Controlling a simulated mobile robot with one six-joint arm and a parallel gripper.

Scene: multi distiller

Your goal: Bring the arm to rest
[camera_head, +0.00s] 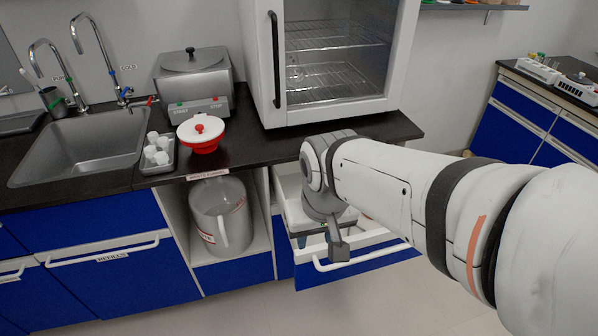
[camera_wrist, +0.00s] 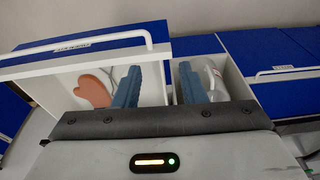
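My arm reaches in from the right in the head view and bends down over an open drawer (camera_head: 375,250) under the counter. My gripper (camera_wrist: 160,72) points into this drawer in the wrist view. Its two blue-grey fingers stand apart with a gap between them, and I see nothing held. An orange-brown mitt-shaped thing (camera_wrist: 95,90) lies in the drawer left of the fingers. A pale object (camera_wrist: 214,82) lies partly hidden behind the right finger. In the head view my wrist hides most of the drawer's inside.
A large jug (camera_head: 222,215) stands in the open shelf below.

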